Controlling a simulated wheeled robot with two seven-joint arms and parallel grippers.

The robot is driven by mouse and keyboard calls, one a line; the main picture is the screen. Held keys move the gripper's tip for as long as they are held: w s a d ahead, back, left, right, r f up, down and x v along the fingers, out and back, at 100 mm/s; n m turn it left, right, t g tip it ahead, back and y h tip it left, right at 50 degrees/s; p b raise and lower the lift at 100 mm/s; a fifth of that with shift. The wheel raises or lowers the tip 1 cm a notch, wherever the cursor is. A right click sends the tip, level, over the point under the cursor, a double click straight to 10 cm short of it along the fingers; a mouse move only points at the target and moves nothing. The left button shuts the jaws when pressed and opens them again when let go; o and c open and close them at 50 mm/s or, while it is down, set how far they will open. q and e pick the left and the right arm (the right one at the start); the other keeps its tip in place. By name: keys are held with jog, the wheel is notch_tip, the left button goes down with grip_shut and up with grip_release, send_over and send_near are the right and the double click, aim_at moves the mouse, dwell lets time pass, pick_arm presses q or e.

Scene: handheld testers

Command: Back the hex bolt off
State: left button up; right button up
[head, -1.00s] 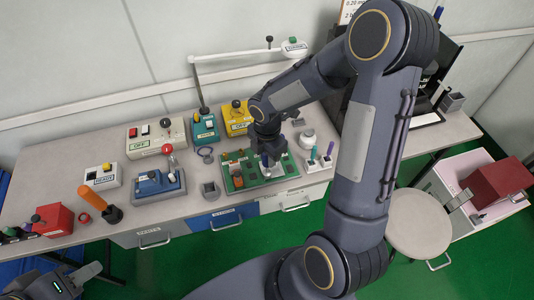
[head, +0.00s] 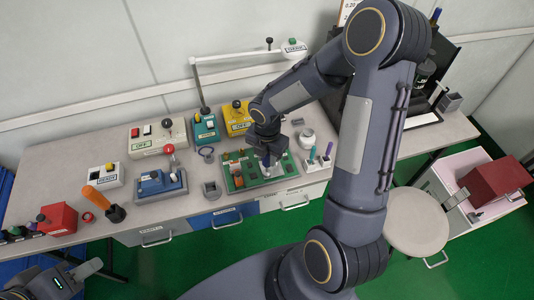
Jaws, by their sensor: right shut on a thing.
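A green board (head: 284,170) with orange and brown parts lies on the bench near its front edge. My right gripper (head: 265,156) reaches down over the board from the right. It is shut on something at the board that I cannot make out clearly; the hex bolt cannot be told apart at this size. A small blue-purple part (head: 266,159) shows just below the fingers. My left gripper (head: 88,268) is at the lower left, away from the bench top; its jaw state cannot be told.
Yellow (head: 236,127) and teal (head: 206,130) boxes stand behind. A screwdriver holder (head: 318,163) is to the right. An orange-handled tool (head: 98,198) stands at the left.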

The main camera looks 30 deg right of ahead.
jog(key=shift+n+p, duration=0.55)
jog(key=shift+n, duration=0.55)
jog(key=shift+r+n+p, duration=0.1)
jog(key=shift+n+p, duration=0.9)
jog(key=shift+n, duration=0.5)
jog(key=shift+n+p, duration=0.95)
jog(key=shift+n, duration=0.55)
